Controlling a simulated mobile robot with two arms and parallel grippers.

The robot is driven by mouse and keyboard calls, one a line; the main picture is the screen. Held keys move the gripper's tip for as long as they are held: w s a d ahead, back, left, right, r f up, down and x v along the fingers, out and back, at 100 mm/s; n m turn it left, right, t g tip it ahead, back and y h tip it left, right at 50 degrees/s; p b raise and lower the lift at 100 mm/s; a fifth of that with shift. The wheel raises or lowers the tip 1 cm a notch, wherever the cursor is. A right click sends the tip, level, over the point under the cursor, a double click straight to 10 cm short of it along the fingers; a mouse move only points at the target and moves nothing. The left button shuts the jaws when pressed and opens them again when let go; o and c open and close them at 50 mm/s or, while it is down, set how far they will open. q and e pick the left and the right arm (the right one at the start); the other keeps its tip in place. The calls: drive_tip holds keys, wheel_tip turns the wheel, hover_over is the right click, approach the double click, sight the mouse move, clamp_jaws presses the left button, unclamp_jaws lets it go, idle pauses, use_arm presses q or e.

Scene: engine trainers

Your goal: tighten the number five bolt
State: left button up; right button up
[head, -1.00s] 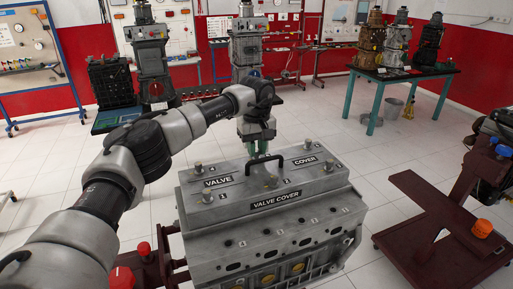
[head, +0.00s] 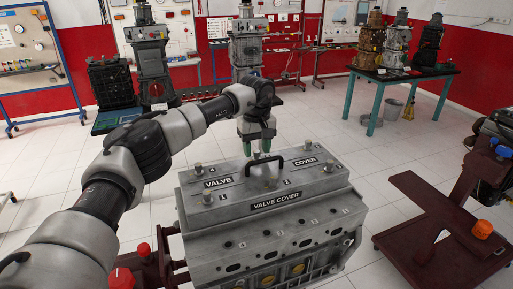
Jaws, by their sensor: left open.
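The grey valve cover (head: 233,205) sits on the engine block (head: 290,240), with a black handle (head: 280,160) arching over its middle. Silver bolts stand on its top: back left (head: 198,169), front left (head: 207,197), front middle (head: 272,182), back right (head: 308,144) and front right (head: 328,166). The small numbers beside them are too small to read surely, so I cannot tell which is number five. My left gripper (head: 257,151) points down with green fingers apart, above the cover's back middle, behind the handle. Its fingers may hide a bolt there. My right gripper is not in view.
Red knobs (head: 122,278) stand beside the block at lower left. A dark red stand (head: 440,225) with an orange knob (head: 482,229) is at the right. A green-legged table (head: 405,72) with engines is at the back right.

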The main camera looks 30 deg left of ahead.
sight(256, 151)
use_arm(q)
wheel_tip(256, 151, up, 11)
drive_tip(key=b, duration=0.2)
drive_tip(key=shift+f+b, duration=0.15)
drive_tip(key=shift+b, duration=0.15)
